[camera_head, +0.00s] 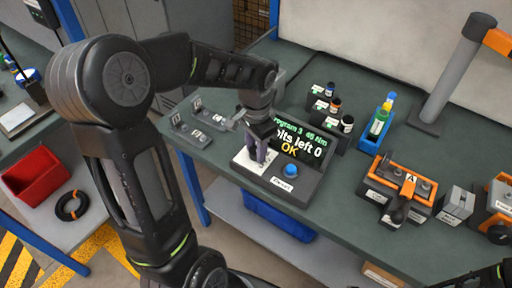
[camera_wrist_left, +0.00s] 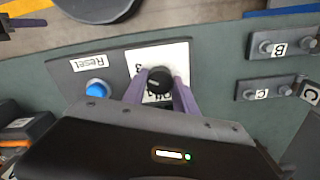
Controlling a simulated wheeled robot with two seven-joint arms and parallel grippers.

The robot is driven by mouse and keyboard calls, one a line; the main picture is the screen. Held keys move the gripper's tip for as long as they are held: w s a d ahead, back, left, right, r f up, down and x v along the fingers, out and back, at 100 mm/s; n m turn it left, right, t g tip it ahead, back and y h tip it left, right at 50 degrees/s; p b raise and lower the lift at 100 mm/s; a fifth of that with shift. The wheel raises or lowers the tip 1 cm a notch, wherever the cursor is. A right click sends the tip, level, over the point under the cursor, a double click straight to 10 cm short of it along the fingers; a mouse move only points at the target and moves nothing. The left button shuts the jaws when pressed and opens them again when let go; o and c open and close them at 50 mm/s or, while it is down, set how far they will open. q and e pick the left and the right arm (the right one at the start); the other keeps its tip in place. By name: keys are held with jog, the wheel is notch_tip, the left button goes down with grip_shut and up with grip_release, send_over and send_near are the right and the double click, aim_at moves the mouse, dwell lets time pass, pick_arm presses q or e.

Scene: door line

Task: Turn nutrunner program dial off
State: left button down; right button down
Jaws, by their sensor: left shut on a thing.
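The nutrunner program dial is a round black knob (camera_wrist_left: 159,80) on a white plate (camera_wrist_left: 168,55) of a dark control box (camera_head: 303,194). In the left wrist view the knob sits between the two purple fingers of my left gripper (camera_wrist_left: 159,88), which is shut on it. In the head view my left gripper (camera_head: 262,152) comes down on the white plate and hides the dial.
A blue reset button (camera_head: 291,170) is beside the dial on the same box. Small bottles (camera_head: 333,108) stand behind the display. An orange-and-grey tool case (camera_head: 398,182) is to the right. Labelled holders (camera_head: 190,130) lie at the left table edge.

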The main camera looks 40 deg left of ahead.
pick_arm(q)
jog(key=shift+n, duration=0.4)
jog(key=n+b, duration=0.1)
jog(key=n, duration=0.4)
jog(key=shift+b, duration=0.3)
jog(key=n+b, duration=0.1)
jog(key=n, duration=1.1)
jog(key=shift+n+b, duration=0.35)
jog(key=shift+n, duration=0.05)
jog(key=n, duration=0.5)
jog(key=shift+n, duration=0.3)
jog(key=c, duration=1)
grip_release()
jog(key=shift+o, duration=0.2)
